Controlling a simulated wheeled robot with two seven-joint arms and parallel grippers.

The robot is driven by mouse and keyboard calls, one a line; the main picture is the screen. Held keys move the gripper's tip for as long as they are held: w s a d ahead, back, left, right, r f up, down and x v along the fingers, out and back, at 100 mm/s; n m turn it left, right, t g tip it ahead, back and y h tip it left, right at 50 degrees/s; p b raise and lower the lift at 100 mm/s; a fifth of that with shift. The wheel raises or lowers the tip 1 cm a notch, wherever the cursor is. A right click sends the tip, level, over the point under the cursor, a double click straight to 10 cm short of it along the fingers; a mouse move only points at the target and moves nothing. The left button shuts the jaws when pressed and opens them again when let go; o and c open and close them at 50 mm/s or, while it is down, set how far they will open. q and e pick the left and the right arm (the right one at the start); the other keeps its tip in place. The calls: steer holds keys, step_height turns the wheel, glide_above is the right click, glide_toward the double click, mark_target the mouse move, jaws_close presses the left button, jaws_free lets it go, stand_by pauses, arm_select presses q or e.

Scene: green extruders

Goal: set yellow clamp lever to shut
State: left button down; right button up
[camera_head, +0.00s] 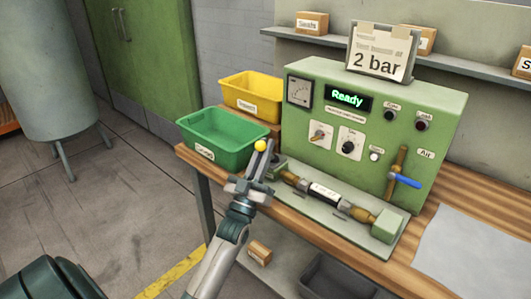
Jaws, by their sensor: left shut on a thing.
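The yellow clamp lever shows as a round yellow knob (260,146) at the left end of the green test machine's front tray. Its shaft is mostly hidden by my gripper, so its exact tilt is hard to tell. My left gripper (260,155) reaches up from below and is shut on the lever, with the knob at its fingertips. A dark clamp block (276,168) sits just right of the fingers. A cylindrical part (324,192) with brass ends lies in the tray (345,224), right of my gripper. My right gripper is not in view.
A green bin (184,126) and a yellow bin (228,86) stand left of the machine (420,155). A blue-handled air valve (405,180) is on its right front. The display reads "Ready". A grey sheet (475,255) covers the bench at right. Open floor lies left.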

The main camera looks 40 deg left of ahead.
arm_select(q)
steer(key=shift+a+r, duration=0.1)
steer(key=shift+r, duration=0.15)
steer(key=c, duration=1.8)
jaws_free()
steer(key=shift+s, duration=0.2)
steer(key=shift+f, duration=0.2)
